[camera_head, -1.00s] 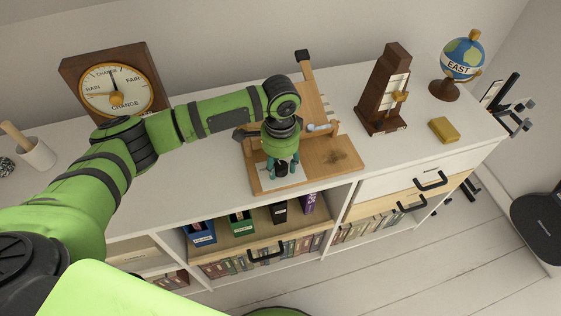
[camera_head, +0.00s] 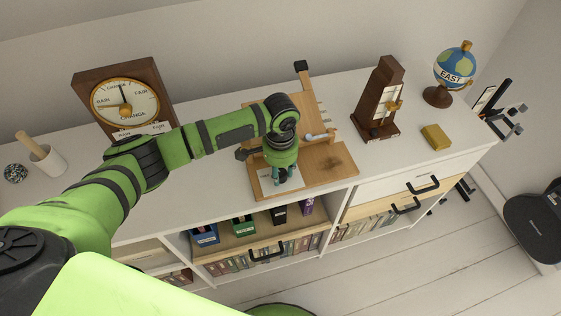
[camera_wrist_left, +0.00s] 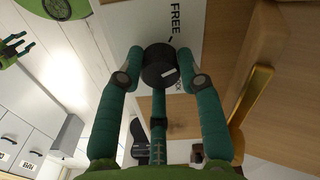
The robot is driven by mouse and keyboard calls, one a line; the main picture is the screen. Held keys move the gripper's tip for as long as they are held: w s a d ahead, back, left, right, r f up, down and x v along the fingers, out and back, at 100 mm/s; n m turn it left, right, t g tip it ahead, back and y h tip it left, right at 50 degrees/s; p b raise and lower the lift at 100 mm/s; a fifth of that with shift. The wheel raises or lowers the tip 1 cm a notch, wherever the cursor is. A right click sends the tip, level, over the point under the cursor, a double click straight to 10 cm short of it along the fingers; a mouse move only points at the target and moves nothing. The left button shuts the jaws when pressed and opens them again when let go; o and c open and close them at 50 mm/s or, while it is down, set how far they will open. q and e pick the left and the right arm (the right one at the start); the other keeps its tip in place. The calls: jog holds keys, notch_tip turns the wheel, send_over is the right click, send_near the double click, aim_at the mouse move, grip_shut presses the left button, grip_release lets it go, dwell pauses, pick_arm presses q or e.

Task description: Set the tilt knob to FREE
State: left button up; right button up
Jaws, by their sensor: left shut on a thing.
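The black round tilt knob (camera_wrist_left: 158,70) sits on a white plate on a wooden stand (camera_head: 335,160). It has a short white mark, which points toward the lower right in the left wrist view. The word FREE (camera_wrist_left: 175,16) is printed above the knob there, and a second, partly hidden label is beside a fingertip. My left gripper (camera_head: 283,179) reaches down at the stand's front left. In the left wrist view its teal fingers (camera_wrist_left: 158,76) are shut on the knob from both sides. My right gripper (camera_wrist_left: 14,47) shows small at the upper left, its fingers apart and empty.
A barometer (camera_head: 125,103) stands at the back left, a white cup (camera_head: 48,161) at the far left. A brown metronome-like case (camera_head: 380,100), a yellow block (camera_head: 436,137) and a globe (camera_head: 455,66) stand to the right. The cabinet top between the stand and case is clear.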

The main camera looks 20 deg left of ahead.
aim_at(280, 172)
pick_arm(q)
jog(key=n+p, duration=0.2)
jog(key=p, duration=0.1)
jog(key=n+p, duration=0.1)
jog(key=shift+s+r+n, duration=0.1)
jog(key=shift+r+n, duration=0.15)
jog(key=shift+n, duration=0.05)
jog(key=n+p, duration=0.2)
jog(key=p, duration=0.1)
jog(key=shift+f+n, duration=0.15)
jog(key=shift+n, duration=0.15)
jog(key=shift+f+n+p, duration=0.1)
jog(key=shift+n+p, duration=0.25)
jog(key=shift+n, duration=0.05)
jog(key=o, duration=0.9)
jog(key=shift+c, duration=0.2)
jog(key=shift+r, duration=0.4)
notch_tip(280, 172, up, 11)
